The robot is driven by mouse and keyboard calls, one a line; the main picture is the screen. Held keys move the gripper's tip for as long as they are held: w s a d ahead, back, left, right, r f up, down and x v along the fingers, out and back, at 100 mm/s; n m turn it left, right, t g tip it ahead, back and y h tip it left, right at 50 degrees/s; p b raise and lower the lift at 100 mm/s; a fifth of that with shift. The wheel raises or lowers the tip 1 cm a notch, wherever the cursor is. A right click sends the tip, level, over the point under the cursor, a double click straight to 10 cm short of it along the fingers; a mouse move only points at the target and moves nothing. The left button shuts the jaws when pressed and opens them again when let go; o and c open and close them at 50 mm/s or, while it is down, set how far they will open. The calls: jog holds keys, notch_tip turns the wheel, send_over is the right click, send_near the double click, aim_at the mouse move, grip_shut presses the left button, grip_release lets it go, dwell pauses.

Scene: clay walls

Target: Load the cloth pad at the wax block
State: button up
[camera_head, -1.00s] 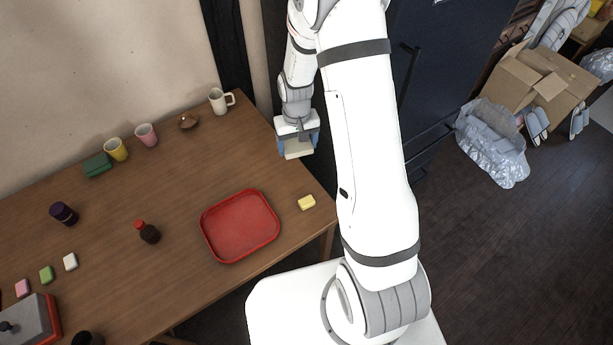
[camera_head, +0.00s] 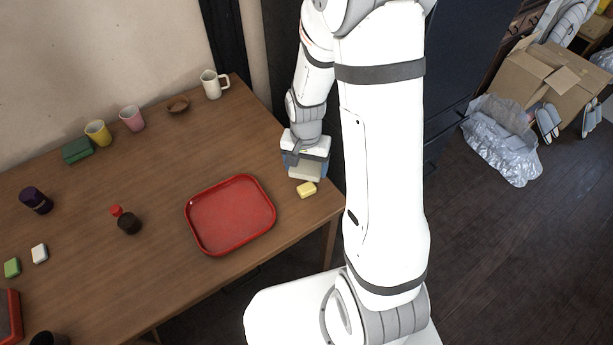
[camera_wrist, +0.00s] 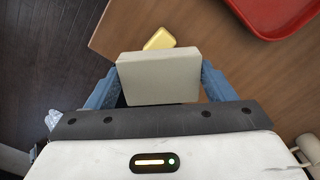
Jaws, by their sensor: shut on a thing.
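My gripper (camera_head: 305,168) is shut on a pale beige block-shaped pad, the cloth pad (camera_wrist: 157,78), which sits between the two blue fingers in the wrist view. The pad also shows below the gripper in the head view (camera_head: 305,174). A small yellow block, which looks like the wax block (camera_head: 306,190), lies on the table near its right edge. In the head view it is just below the pad. In the wrist view the yellow block (camera_wrist: 160,39) is partly hidden behind the pad's far edge. I cannot tell whether they touch.
A red tray (camera_head: 231,248) lies left of the yellow block. A dark bottle with a red cap (camera_head: 128,225), cups, a white mug (camera_head: 212,85), a brown bowl (camera_head: 178,104) and a green block (camera_head: 77,151) stand farther left and back. The table edge is close on the right.

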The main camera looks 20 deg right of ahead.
aim_at(306, 189)
jog(key=shift+s+f, duration=0.15)
jog(key=shift+f, duration=0.2)
jog(key=shift+f+b, duration=2.1)
jog(key=shift+f, duration=0.7)
jog(key=shift+f+b, duration=0.55)
jog(key=shift+r+p, duration=2.55)
jog(key=shift+r, duration=1)
